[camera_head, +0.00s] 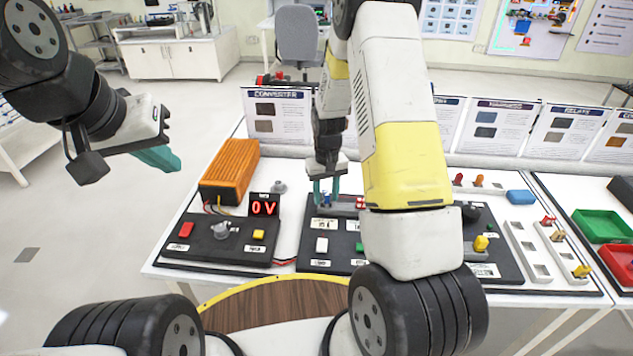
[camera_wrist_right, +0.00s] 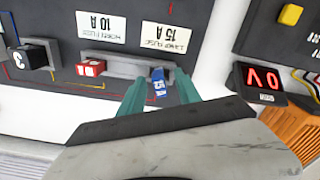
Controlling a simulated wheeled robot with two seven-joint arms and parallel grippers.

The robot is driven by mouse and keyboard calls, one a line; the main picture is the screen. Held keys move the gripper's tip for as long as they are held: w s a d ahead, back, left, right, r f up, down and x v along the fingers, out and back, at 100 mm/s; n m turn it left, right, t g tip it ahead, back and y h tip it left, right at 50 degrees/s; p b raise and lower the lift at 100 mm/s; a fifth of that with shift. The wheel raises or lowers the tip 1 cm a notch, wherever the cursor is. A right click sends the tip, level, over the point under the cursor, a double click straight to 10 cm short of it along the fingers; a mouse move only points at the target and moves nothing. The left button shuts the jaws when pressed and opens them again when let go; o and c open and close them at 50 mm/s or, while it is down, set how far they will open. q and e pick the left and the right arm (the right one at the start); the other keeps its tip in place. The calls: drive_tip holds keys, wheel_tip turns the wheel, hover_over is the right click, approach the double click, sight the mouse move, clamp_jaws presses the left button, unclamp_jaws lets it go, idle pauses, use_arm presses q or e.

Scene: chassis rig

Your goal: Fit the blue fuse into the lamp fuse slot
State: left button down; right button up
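The blue fuse (camera_wrist_right: 158,82) is at one end of the grey fuse holder (camera_wrist_right: 125,68), beside the "LAMP FUSE 15 A" label (camera_wrist_right: 166,37). It looks upright in the lamp fuse slot; its base and seating depth are hidden. My right gripper (camera_wrist_right: 161,85) has a finger on each side of the fuse, with narrow gaps showing, so it looks open around it. In the head view the right gripper (camera_head: 326,190) is over the middle panel, with the blue fuse (camera_head: 326,199) between its fingers. My left gripper (camera_head: 160,158) hangs in the air at left; its fingers overlap.
A red fuse (camera_wrist_right: 91,68) sits at the holder's other end, beside the "HORN FUSE 10 A" label (camera_wrist_right: 101,27). An orange converter (camera_head: 230,170) and a "0V" display (camera_head: 263,205) are left of the panel. Upright cards (camera_head: 278,115) line the table's back.

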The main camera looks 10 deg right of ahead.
clamp_jaws()
idle(0.4)
